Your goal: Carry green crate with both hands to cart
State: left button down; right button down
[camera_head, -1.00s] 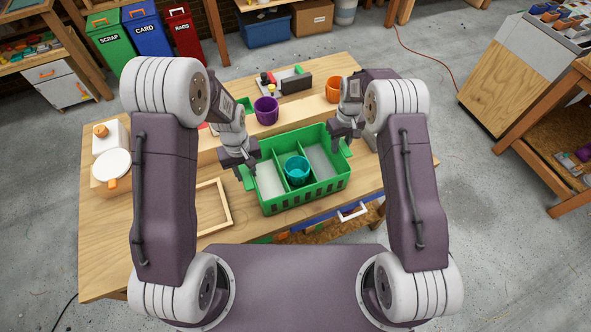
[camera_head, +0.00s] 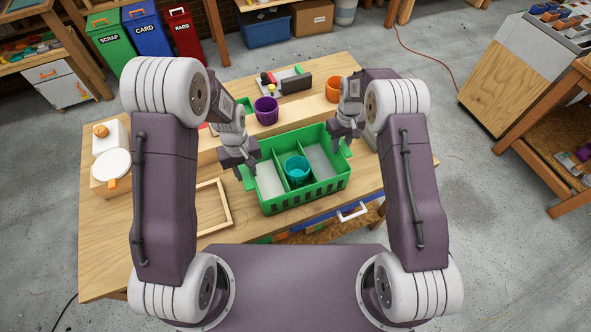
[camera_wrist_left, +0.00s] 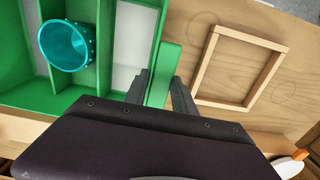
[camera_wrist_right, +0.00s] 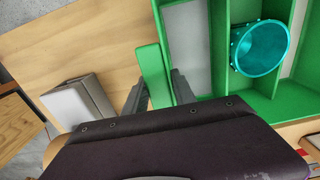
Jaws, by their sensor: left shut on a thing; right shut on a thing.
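The green crate (camera_head: 318,190) is at the front of the wooden workbench, with a teal cup (camera_head: 297,168) in its middle compartment. The cup also shows in the left wrist view (camera_wrist_left: 67,45) and the right wrist view (camera_wrist_right: 258,48). My left gripper (camera_head: 243,172) is shut on the crate's left handle (camera_wrist_left: 163,75). My right gripper (camera_head: 348,143) is shut on the crate's right handle (camera_wrist_right: 153,77). The crate looks level; I cannot tell whether its base touches the bench. I cannot identify the cart with certainty.
An empty wooden frame (camera_head: 229,207) lies left of the crate. A purple cup (camera_head: 266,110) and an orange cup (camera_head: 334,90) stand behind it. A grey-sided wooden unit (camera_head: 497,80) stands at the right, with open concrete floor (camera_head: 470,200) between.

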jog(key=shift+r, duration=0.1)
